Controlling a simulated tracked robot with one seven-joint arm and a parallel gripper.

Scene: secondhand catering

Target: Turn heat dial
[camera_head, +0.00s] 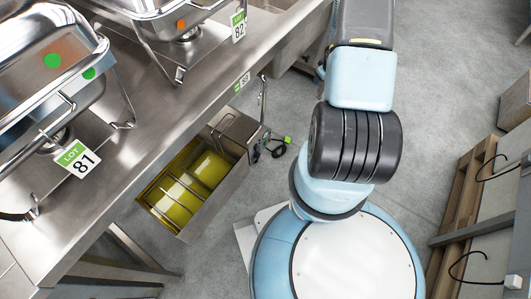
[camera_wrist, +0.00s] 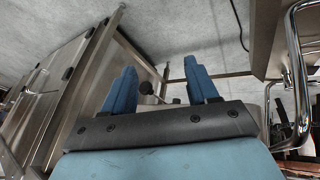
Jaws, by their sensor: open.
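My gripper (camera_wrist: 160,70) shows in the wrist view with its two blue fingers apart and nothing held between them. A small dark round knob (camera_wrist: 146,88), perhaps the heat dial, shows beyond and between the fingers, apart from them. In the head view, a steel fryer (camera_head: 222,197) with yellow oil stands on the floor beside the counter. Its control box (camera_head: 241,130) is at the upper right end. I cannot make out a dial clearly there. My gripper is outside the head view.
A long steel counter (camera_head: 150,150) carries chafing dishes (camera_head: 55,60) and lot cards 81 (camera_head: 77,158) and 82 (camera_head: 238,25). A black cable with a green tag (camera_head: 288,140) lies beside the fryer. A wooden pallet (camera_head: 465,205) stands at right. Grey floor is open at upper right.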

